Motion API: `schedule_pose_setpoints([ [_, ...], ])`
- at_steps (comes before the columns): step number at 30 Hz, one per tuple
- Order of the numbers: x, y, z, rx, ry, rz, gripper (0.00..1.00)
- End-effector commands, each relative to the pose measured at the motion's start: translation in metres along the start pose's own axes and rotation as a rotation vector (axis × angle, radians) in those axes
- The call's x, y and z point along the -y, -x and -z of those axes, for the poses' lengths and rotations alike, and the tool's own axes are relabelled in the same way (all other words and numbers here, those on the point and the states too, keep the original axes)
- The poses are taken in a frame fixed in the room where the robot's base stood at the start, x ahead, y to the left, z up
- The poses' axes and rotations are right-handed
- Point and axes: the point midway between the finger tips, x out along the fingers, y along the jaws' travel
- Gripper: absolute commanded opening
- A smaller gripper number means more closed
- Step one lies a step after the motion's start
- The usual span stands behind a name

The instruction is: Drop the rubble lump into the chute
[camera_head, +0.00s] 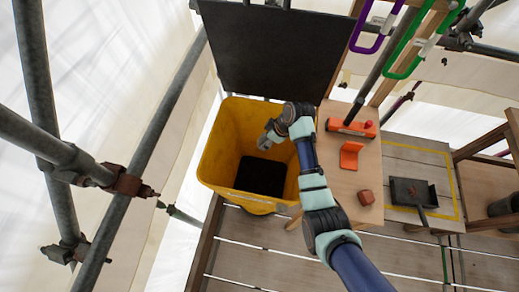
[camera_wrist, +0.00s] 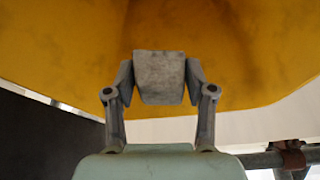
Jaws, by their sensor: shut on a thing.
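The chute is a yellow tub (camera_head: 220,155) with a dark opening at its bottom, and its yellow inner wall (camera_wrist: 60,50) fills the upper part of the wrist view. My gripper (camera_head: 266,138) is over the tub's mouth, inside its rim as seen from the head camera. In the wrist view my gripper (camera_wrist: 160,80) is shut on a grey blocky rubble lump (camera_wrist: 160,77), one finger on each side. In the head view the lump (camera_head: 264,143) is small and partly hidden by the gripper. It appears clear of the tub's walls.
A black panel (camera_head: 275,50) stands behind the tub. On the right, a wooden bench (camera_head: 345,180) holds an orange tool (camera_head: 350,128), an orange bracket (camera_head: 350,155) and a reddish-brown block (camera_head: 366,197). A dark dustpan (camera_head: 412,192) lies farther right. Scaffold poles (camera_head: 150,130) stand left.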

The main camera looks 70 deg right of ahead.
Motion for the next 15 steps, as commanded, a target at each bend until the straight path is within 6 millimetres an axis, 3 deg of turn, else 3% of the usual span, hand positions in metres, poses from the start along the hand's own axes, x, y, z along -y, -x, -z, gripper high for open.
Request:
schedule_pose_setpoints([
  [6, -0.0003, 0.0011, 0.0008, -0.001, 0.0, -0.001, 0.1],
  [7, -0.0003, 0.0011, 0.0008, -0.001, 0.0, -0.001, 0.59],
  [11, -0.0002, 0.001, 0.0007, -0.001, 0.0, -0.001, 0.81],
  [15, -0.0002, 0.0009, 0.0006, -0.001, 0.0, -0.001, 0.84],
])
